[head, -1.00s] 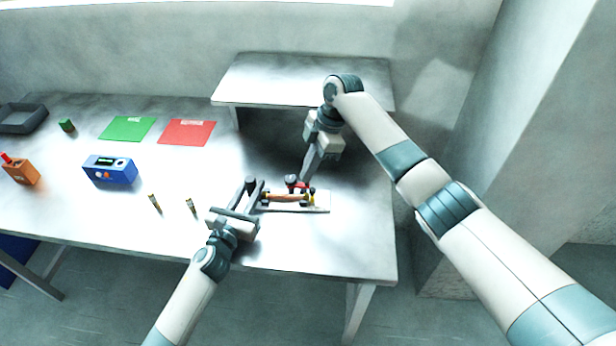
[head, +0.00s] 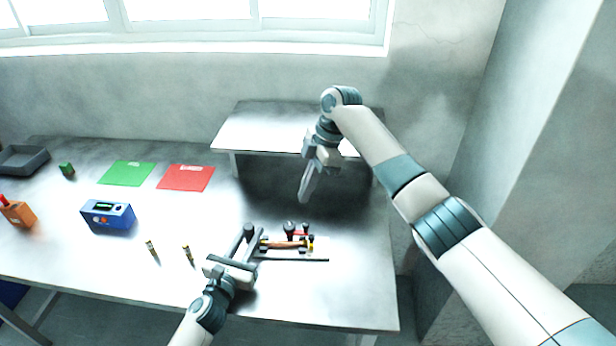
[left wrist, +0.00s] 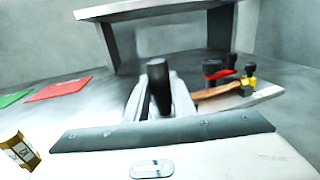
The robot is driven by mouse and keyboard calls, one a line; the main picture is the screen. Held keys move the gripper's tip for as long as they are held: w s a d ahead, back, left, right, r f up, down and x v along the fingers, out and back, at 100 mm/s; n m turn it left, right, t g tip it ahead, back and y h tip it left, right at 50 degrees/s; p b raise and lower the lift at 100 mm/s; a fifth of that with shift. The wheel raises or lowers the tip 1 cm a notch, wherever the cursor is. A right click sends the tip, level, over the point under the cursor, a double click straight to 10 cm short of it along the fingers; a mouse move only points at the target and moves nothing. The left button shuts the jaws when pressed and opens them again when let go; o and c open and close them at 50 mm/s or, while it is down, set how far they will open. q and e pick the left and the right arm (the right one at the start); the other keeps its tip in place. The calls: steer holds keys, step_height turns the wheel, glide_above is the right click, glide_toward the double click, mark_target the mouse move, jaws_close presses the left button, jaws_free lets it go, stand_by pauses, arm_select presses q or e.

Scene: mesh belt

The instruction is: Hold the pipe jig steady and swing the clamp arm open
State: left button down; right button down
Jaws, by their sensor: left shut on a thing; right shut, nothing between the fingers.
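The pipe jig is a pale plate (head: 320,250) near the table's right front, carrying a copper-brown pipe (head: 284,245). Red clamp parts (head: 300,232) with a black knob (head: 289,227) sit behind the pipe, and a yellow piece (head: 311,241) is at its right end. My left gripper (head: 247,240) is shut on the jig's black upright handle (left wrist: 159,88) at its left end. My right gripper (head: 304,198) is shut and empty, apart from the clamp and above and behind it. The clamp arm's exact angle is too small to tell.
A raised shelf (head: 270,130) stands behind the jig. To the left are a blue meter box (head: 107,215), two small upright cylinders (head: 187,254), a red sheet (head: 186,178) and a green sheet (head: 127,173). The table right of the jig is clear.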

arm_select(q)
steer(key=c, duration=1.4)
jaws_free()
steer(key=shift+d, duration=0.1)
steer(key=shift+s, duration=0.1)
steer(key=v, duration=1.1)
steer(key=shift+s, duration=0.35)
